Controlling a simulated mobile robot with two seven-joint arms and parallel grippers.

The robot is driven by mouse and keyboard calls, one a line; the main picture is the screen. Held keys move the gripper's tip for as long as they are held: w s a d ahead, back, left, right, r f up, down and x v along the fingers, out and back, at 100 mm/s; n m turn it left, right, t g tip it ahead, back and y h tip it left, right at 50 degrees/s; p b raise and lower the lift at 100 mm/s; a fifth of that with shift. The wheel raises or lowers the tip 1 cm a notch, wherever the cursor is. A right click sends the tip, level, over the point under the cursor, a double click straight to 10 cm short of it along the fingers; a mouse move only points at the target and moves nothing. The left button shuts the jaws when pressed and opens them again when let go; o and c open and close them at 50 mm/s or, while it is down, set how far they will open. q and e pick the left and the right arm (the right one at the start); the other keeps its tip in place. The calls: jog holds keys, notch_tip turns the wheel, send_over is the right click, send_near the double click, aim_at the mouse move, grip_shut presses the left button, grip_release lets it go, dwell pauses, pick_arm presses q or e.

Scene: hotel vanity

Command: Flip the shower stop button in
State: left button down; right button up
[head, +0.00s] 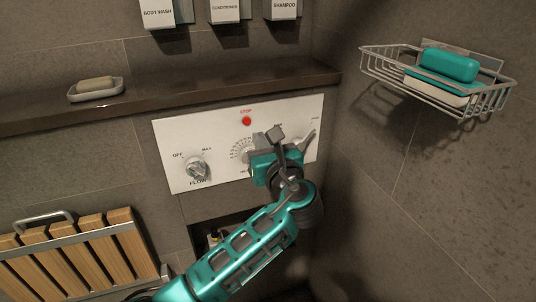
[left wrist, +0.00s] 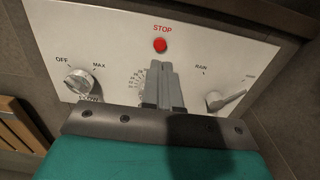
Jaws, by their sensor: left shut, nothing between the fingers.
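The red stop button (head: 246,121) sits near the top middle of the white shower control panel (head: 220,122), under the word STOP. It also shows in the left wrist view (left wrist: 160,45), just above my fingertips in the picture. My left gripper (head: 275,135) is shut and empty in front of the panel. In the head view its tips appear to the right of and a little below the button. In the left wrist view the shut fingers (left wrist: 164,70) partly cover the middle dial. I cannot tell whether the tips touch the panel. My right gripper is out of view.
A flow knob (head: 196,168) is at the panel's left and a lever knob (head: 302,140) at its right. A ledge (head: 230,86) with a soap dish (head: 96,92) runs above. A wire basket (head: 440,80) holds teal soap on the right wall. A slatted wooden seat (head: 75,255) is lower left.

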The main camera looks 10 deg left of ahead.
aim_at(247, 121)
pick_arm(q)
jog(key=b+x, duration=0.1)
jog(key=x, duration=0.5)
jog(key=shift+w+a, duration=0.2)
jog(key=shift+w, duration=0.05)
jog(key=shift+w+a, duration=0.1)
jog(key=shift+w, duration=0.1)
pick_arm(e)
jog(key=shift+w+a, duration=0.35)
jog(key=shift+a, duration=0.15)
pick_arm(q)
jog(key=shift+w+a+r, duration=0.1)
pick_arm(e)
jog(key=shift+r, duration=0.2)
